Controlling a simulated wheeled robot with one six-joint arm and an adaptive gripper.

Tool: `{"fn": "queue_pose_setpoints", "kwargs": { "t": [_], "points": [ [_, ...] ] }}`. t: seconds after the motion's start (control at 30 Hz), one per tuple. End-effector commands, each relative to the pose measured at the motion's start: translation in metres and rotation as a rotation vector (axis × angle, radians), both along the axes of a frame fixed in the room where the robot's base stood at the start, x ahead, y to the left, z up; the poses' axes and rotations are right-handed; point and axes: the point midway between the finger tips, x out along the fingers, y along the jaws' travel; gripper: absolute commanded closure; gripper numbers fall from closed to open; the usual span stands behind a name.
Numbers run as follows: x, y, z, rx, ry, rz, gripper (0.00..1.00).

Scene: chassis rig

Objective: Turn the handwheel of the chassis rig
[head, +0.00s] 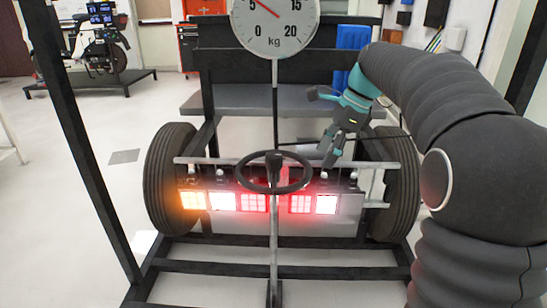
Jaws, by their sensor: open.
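The handwheel (301,184) is a dark ring with a hub and a knob at its centre. It sits on an upright grey post in the middle of the chassis rig (205,161), between two black tyres. My gripper (328,128) is open and empty. It is up and to the right of the handwheel, with its lower finger hanging near the wheel's right side. I cannot tell how far apart they are in depth. The arm comes in from the right and covers part of the right tyre.
A row of lit orange, white and red lamps (253,202) is below the handwheel. A round kg dial (274,22) stands above it on a thin post. Black frame posts stand at both sides, and a grey bench plate (235,101) lies behind.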

Motion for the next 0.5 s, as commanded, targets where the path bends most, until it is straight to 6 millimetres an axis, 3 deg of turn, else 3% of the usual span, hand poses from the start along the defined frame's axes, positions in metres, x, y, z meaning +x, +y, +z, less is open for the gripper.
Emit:
{"fn": "queue_pose_setpoints", "kwargs": {
  "t": [0.17, 0.5],
  "points": [
    [0.001, 0.016, -0.001, 0.002, 0.003, -0.003, 0.33],
    [0.001, 0.078, -0.002, 0.001, 0.003, -0.001, 0.33]
  ]
}}
